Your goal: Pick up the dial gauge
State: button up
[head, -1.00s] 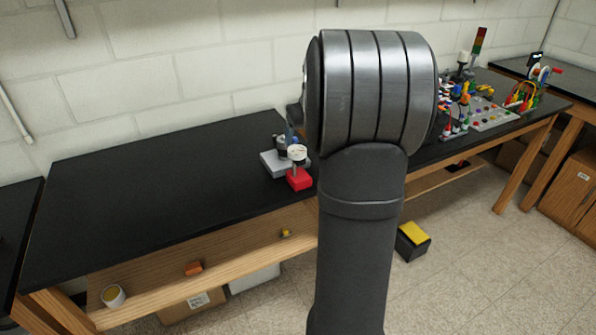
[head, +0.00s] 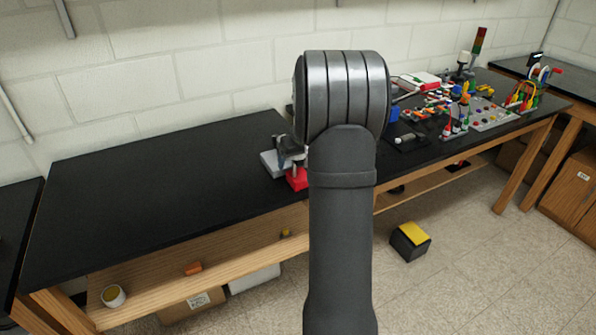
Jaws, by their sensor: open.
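The dial gauge appears to be the small item with a red base (head: 296,181) on the black bench. Its round white top, seen a second ago, is now covered by my gripper and arm. My gripper (head: 289,152) shows only partly at the left of my wrist, right over the red base. It is open, and its fingertips are hard to make out. I cannot tell whether they touch the gauge.
The left half of the black bench (head: 150,190) is clear. Several coloured parts and a button panel (head: 490,120) crowd its right end. The lower wooden shelf holds a small white roll (head: 113,296) and an orange block (head: 193,269). A yellow-topped box (head: 411,238) stands on the floor.

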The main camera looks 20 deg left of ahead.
jog(key=shift+r, duration=0.1)
jog(key=c, duration=1.6)
jog(key=shift+r, duration=0.1)
jog(key=shift+r, duration=0.55)
jog(key=r, duration=0.1)
jog(key=d+r, duration=0.1)
jog(key=r, duration=0.1)
jog(key=shift+r, duration=0.25)
jog(key=s+d+r, duration=0.2)
jog(key=d+r, duration=0.4)
jog(key=d, duration=0.4)
jog(key=a+f, duration=0.2)
jog(key=a, duration=0.1)
jog(key=w+a+f, duration=0.1)
jog(key=a+f, duration=0.2)
jog(key=a, duration=0.1)
jog(key=w+a+f, duration=0.1)
jog(key=a+f, duration=0.1)
jog(key=a, duration=0.2)
jog(key=shift+w+a+f, duration=0.1)
jog(key=shift+a+f, duration=0.05)
jog(key=shift+f, duration=0.25)
